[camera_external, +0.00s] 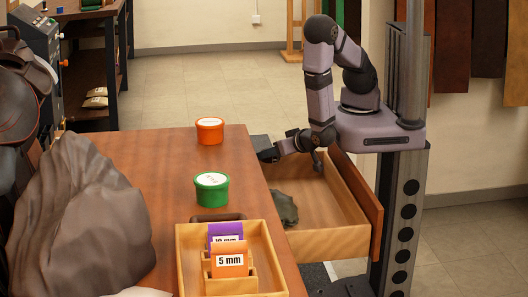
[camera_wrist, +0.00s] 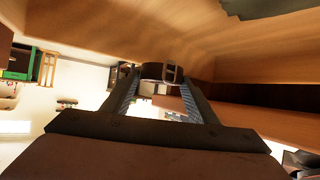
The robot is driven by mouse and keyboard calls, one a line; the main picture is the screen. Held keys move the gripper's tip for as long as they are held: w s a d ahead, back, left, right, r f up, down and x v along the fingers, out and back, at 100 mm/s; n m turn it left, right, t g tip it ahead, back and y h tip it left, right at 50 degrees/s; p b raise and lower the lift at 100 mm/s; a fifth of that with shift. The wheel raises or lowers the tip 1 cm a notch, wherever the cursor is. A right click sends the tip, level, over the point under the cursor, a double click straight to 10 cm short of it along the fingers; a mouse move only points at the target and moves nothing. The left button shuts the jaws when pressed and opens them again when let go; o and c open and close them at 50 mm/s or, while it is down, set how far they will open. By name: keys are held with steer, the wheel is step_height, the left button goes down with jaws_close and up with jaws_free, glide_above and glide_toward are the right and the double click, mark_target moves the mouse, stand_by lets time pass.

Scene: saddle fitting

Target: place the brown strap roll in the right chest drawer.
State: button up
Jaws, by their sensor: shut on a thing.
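In the wrist view the brown strap roll (camera_wrist: 152,71), dark with a metal buckle, is between the fingertips of my gripper (camera_wrist: 162,78), which is shut on it. In the outside view my gripper (camera_external: 268,151) is low by the table's right edge, near the back of the open drawer (camera_external: 335,205). The roll cannot be made out there. The drawer is pulled out to the right of the table, its inside pale wood. A dark green crumpled thing (camera_external: 284,207) lies in its left part; its edge also shows at the top of the wrist view (camera_wrist: 265,8).
On the tabletop (camera_external: 165,165) stand an orange tub (camera_external: 209,131) and a green tub (camera_external: 211,189). A wooden tray (camera_external: 190,260) with size-labelled cards is at the front. A big grey-brown draped form (camera_external: 85,225) fills the left. The drawer's right part is clear.

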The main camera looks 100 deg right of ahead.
steer(key=shift+f+b, duration=1.15)
steer(key=shift+f, duration=3.85)
steer(key=shift+f, duration=0.15)
steer(key=o, duration=1.1)
steer(key=shift+o, duration=0.2)
steer(key=shift+s+a+r+p, duration=0.1)
steer(key=shift+a+r+p, duration=0.15)
steer(key=shift+r+p, duration=0.15)
steer(key=p+v, duration=0.6)
steer(key=v, duration=0.3)
steer(key=shift+s+a+r+p, duration=0.1)
steer(key=shift+a+r+p, duration=0.1)
steer(key=shift+a+p, duration=0.15)
steer(key=shift+s+a+r+p, duration=0.3)
steer(key=shift+s+a, duration=0.1)
steer(key=shift+a, duration=0.2)
